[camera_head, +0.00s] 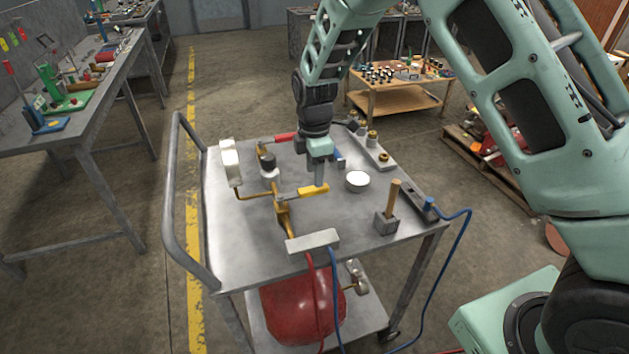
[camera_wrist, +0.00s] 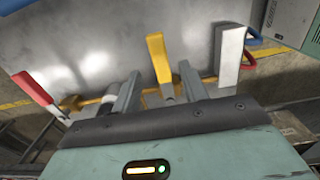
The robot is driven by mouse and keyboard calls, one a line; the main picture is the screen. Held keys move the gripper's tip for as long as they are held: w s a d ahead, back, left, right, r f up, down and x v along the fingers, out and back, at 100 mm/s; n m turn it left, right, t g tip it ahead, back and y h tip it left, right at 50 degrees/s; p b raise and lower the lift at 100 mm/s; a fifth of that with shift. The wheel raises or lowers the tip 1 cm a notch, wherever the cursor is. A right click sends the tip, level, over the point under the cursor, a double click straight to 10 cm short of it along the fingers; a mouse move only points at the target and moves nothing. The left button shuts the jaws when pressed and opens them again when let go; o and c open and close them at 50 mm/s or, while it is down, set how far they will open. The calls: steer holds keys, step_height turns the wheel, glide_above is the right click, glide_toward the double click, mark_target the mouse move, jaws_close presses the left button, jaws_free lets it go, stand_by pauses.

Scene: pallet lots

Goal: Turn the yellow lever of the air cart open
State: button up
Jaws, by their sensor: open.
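The yellow lever (camera_head: 313,190) of the air cart (camera_head: 230,262) sits on the brass pipework on the cart's top, lying roughly sideways in the head view. In the wrist view the yellow lever (camera_wrist: 159,58) shows between my two fingers, with a gap on each side. My gripper (camera_head: 319,178) points down over the lever's right end, and it is open in the wrist view (camera_wrist: 160,72). Whether a finger touches the lever, I cannot tell. A red lever (camera_head: 285,137) lies behind on the same pipework; it shows at the left in the wrist view (camera_wrist: 35,90).
A white round item (camera_head: 357,180) and a block with a wooden handle (camera_head: 388,218) stand to the right. The cart's front left top is clear.

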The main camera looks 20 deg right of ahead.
mark_target(302, 195)
steer(key=shift+f, duration=2.25)
jaws_close()
